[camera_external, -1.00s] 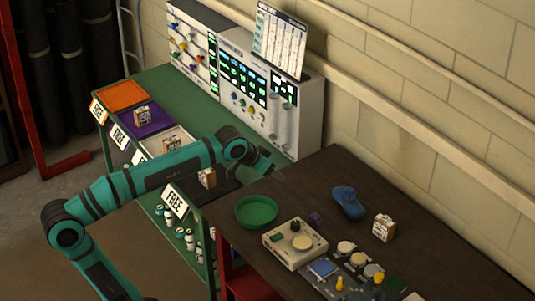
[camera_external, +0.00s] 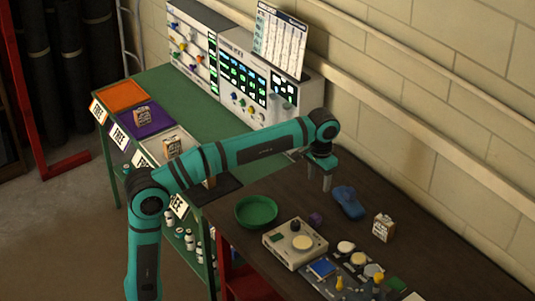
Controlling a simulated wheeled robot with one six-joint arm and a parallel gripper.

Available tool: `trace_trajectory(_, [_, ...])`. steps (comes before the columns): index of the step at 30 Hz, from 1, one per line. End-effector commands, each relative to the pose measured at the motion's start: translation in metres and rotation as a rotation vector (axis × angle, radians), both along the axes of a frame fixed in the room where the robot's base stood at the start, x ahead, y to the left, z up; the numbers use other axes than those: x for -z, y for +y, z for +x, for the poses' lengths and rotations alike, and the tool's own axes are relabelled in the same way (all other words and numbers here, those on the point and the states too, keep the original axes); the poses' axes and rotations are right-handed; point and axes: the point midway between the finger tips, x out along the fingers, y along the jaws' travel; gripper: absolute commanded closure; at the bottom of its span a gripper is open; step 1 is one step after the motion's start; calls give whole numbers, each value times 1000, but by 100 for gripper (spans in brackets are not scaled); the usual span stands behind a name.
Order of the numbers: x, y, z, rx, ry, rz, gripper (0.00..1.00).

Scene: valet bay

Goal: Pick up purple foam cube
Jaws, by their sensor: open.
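The purple foam cube (camera_external: 315,219) is small and sits on the dark brown table, between the green bowl and the blue object. My gripper (camera_external: 327,185) points down above the table, behind the cube and apart from it. Its fingers look open and nothing shows between them. The gap between the fingertips is small in this view.
A green bowl (camera_external: 256,212) stands left of the cube and a blue object (camera_external: 348,202) right of it. A beige device (camera_external: 294,246) with knobs is in front. A printed carton (camera_external: 382,228) stands further right. The panelled consoles (camera_external: 243,80) stand behind on the green bench.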

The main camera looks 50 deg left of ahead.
Motion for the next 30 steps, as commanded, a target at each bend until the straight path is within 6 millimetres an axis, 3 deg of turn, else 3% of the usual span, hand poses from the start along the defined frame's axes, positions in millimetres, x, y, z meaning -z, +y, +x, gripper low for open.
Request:
trace_trajectory(19, [104, 0, -1, 0, 3, 1, 44])
trace_trajectory(30, [126, 0, -1, 0, 0, 0, 44])
